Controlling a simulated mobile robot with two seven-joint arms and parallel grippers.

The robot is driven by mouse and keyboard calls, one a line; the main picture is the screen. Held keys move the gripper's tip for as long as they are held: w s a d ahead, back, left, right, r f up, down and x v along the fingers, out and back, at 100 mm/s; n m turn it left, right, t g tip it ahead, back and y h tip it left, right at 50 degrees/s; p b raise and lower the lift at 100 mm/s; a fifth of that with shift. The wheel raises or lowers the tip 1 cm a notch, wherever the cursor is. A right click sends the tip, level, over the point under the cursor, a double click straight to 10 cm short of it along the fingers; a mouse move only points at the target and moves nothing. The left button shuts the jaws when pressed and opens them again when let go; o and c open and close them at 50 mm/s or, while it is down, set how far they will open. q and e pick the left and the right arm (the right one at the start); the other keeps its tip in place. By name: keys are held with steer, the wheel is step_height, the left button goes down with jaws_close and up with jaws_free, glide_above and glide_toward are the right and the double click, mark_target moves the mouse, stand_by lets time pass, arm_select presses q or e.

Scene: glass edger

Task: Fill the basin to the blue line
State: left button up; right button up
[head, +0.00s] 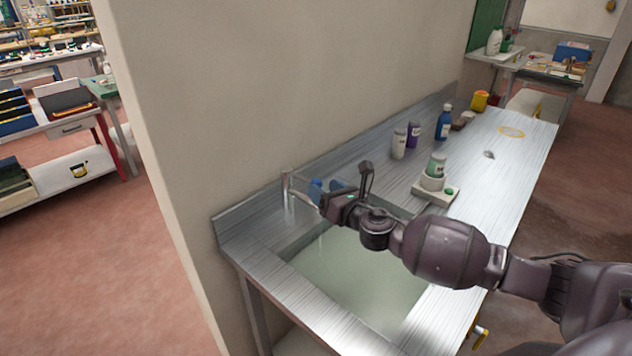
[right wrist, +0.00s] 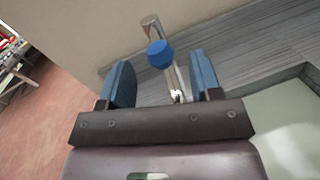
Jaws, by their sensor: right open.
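The basin (head: 345,285) is sunk in the steel counter, and its inside looks pale green. A corner of it shows in the right wrist view (right wrist: 285,122). I cannot make out the water level or a blue line. The metal tap (head: 287,186) stands at the basin's back left; it also shows in the right wrist view (right wrist: 152,28) with a round blue knob (right wrist: 159,54). My right gripper (right wrist: 163,84) is open, its blue fingers on either side of the knob's line, apart from it. In the head view my right arm covers part of the basin. My left gripper is out of view.
A white device with a green-labelled jar (head: 436,166) stands right of the basin. Bottles (head: 399,143) and a blue bottle (head: 444,122) stand along the counter's back. A wall (head: 280,80) rises behind the tap. The counter's right end is mostly clear.

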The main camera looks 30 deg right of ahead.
mark_target(316, 181)
steer(key=shift+w+a, duration=0.2)
steer(key=shift+w, duration=0.8)
steer(key=shift+w+a, duration=0.15)
steer(key=shift+w, duration=0.8)
jaws_close()
